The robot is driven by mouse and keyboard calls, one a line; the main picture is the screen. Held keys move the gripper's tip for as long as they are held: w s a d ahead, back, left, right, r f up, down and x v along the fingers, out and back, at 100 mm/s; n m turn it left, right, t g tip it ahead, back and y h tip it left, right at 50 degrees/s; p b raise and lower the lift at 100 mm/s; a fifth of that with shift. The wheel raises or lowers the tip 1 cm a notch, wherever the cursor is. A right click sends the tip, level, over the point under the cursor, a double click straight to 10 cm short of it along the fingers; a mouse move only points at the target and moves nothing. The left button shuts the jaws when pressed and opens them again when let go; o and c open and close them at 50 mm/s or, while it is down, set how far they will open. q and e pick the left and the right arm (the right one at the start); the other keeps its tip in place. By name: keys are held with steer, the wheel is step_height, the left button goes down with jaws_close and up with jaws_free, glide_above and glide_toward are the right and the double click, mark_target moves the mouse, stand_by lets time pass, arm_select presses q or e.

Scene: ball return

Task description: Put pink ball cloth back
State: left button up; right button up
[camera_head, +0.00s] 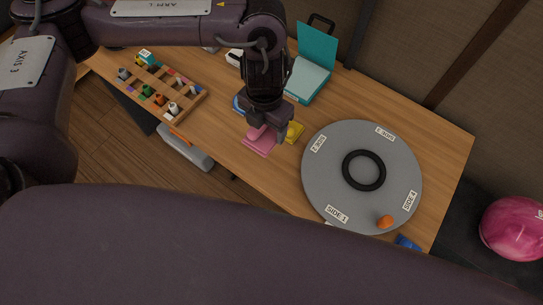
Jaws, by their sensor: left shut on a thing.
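My left gripper (266,131) reaches down from above to the wooden table and is shut on the pink cloth (256,133). Flat pink material (261,148) lies on the table right under the fingers. I cannot tell whether it is part of the cloth or a separate pad, or whether the held part touches it. The pink ball (512,229) is off the table at the far right, partly cut by the picture edge. My right gripper is not in view.
A yellow piece (294,131) and a blue piece (239,104) lie close beside the gripper. A grey turntable (325,171) with a black ring (364,153) and orange object (384,221) stands to the right. A wooden rack (188,111) and teal box (308,80) are nearby.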

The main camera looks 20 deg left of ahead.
mark_target(266, 132)
arm_select(q)
step_height(266, 132, down, 5)
steer(key=shift+s+b, duration=0.1)
steer(key=shift+b, duration=0.2)
steer(key=f+b, duration=0.1)
steer(key=f, duration=0.4)
steer(key=shift+d, duration=0.2)
steer(key=shift+f+b, duration=0.3)
steer(key=shift+f, duration=0.35)
step_height(266, 132, down, 3)
steer(key=shift+f+b, duration=0.15)
steer(key=shift+b, duration=0.5)
steer(key=shift+f, duration=0.25)
steer(key=o, duration=0.9)
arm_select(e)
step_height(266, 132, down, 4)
